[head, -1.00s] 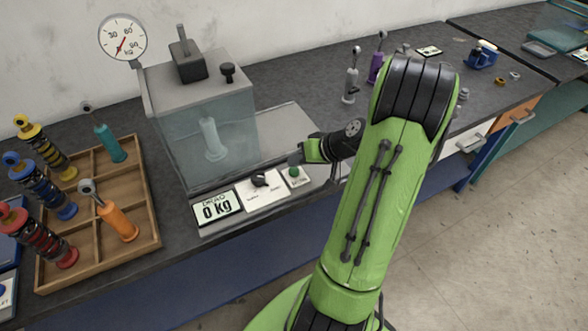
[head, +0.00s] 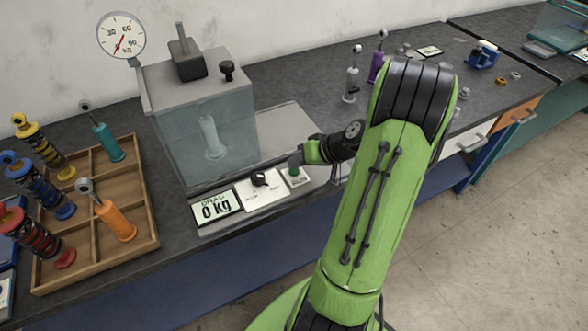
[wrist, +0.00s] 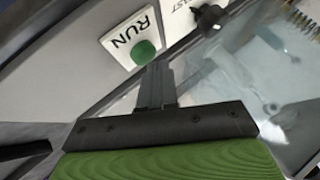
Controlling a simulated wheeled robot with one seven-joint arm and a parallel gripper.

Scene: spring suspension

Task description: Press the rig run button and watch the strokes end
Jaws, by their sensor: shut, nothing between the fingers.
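The test rig (head: 200,125) is a clear-walled box on the bench with a pale damper (head: 211,138) inside. The green run button (head: 294,171) sits on a white plate at the rig's front right. It shows large in the wrist view (wrist: 143,51) beside the word RUN. My gripper (head: 295,160) is shut and empty, its fingertips right at the button. In the wrist view the shut fingers (wrist: 155,72) end just beside or on the button; I cannot tell whether they touch it. The drag display (head: 215,207) reads 0 kg.
A dial gauge (head: 121,36) stands at the rig's back left. A black selector knob (head: 259,179) sits left of the button. A wooden tray (head: 150,225) with an orange damper (head: 116,220) and a teal damper (head: 108,141) lies at left. More dampers stand behind my arm.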

